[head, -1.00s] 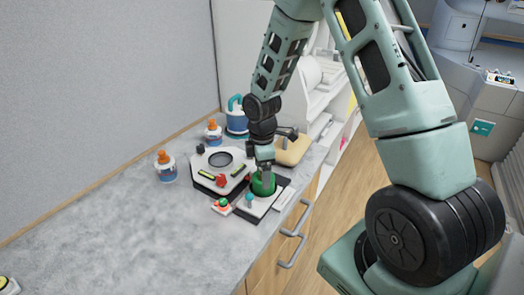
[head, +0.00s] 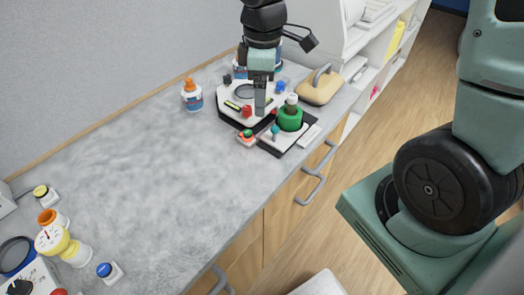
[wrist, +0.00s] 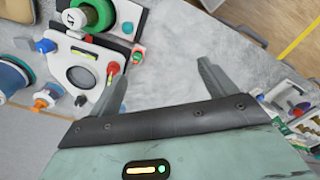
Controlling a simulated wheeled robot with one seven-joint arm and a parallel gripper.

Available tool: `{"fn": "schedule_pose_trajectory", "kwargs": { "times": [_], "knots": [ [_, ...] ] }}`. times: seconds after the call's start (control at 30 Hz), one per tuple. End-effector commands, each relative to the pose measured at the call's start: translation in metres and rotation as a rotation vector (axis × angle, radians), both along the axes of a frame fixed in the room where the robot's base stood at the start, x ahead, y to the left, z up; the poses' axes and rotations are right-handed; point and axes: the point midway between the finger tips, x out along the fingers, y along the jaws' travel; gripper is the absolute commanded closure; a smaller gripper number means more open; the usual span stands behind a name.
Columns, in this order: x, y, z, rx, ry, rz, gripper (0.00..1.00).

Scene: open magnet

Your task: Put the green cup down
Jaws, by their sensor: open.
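The green cup (head: 290,119) stands upright on a small dark-edged white panel (head: 269,144) at the far right of the counter. A pale, dark-ended piece shows at its top. In the wrist view the cup (wrist: 97,14) is at the top left, clear of both fingers. My gripper (head: 261,106) is in the air to the left of the cup in the head view, in front of the white control unit. In the wrist view my gripper (wrist: 158,66) is open, with bare grey counter between its fingers.
The white control unit (head: 229,106) with a red knob (head: 247,111) is beside the cup. A beige block with a handle (head: 318,91) stands behind it. An orange-capped bottle (head: 192,96) is to the left. The middle of the counter (head: 150,170) is clear.

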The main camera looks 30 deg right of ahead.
Motion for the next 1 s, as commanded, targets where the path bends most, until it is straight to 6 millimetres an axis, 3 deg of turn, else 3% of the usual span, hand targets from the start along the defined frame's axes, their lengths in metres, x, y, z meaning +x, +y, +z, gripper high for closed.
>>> {"fn": "schedule_pose_trajectory", "kwargs": {
  "times": [0.03,0.13,0.3,0.4,0.53,0.83,1.0],
  "knots": [
    [-0.027,0.031,0.007,0.003,-0.003,-0.019,0.17],
    [-0.079,0.074,0.015,0.014,0.003,-0.107,0.17],
    [-0.151,0.106,0.019,0.024,0.011,-0.233,0.17],
    [-0.175,0.112,0.019,0.026,0.016,-0.279,0.17],
    [-0.186,0.113,0.019,0.028,0.019,-0.306,0.17],
    [-0.185,0.113,0.019,0.027,0.02,-0.309,0.17],
    [-0.185,0.113,-0.008,0.027,0.02,-0.309,0.17]
  ]
}}
